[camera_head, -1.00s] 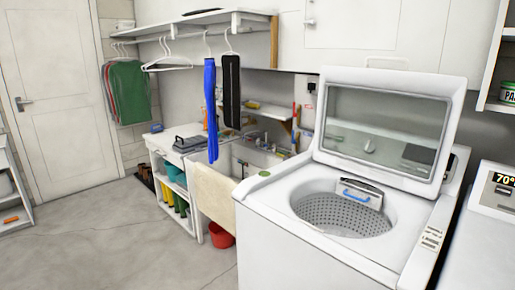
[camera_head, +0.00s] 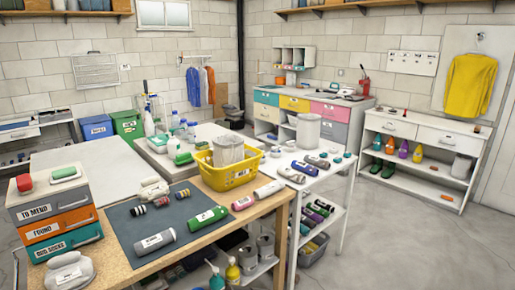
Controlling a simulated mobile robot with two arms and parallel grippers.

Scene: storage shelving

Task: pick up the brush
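No thing in view is clearly a brush. Neither of my grippers is in view.
A wooden worktable (camera_head: 115,262) fills the front left, with a dark mat (camera_head: 160,218) and a yellow basket (camera_head: 231,176). A white rack (camera_head: 338,180) with bottles stands right of it. A white shelf unit (camera_head: 425,150) stands at the right wall. Grey floor (camera_head: 420,240) is clear at right.

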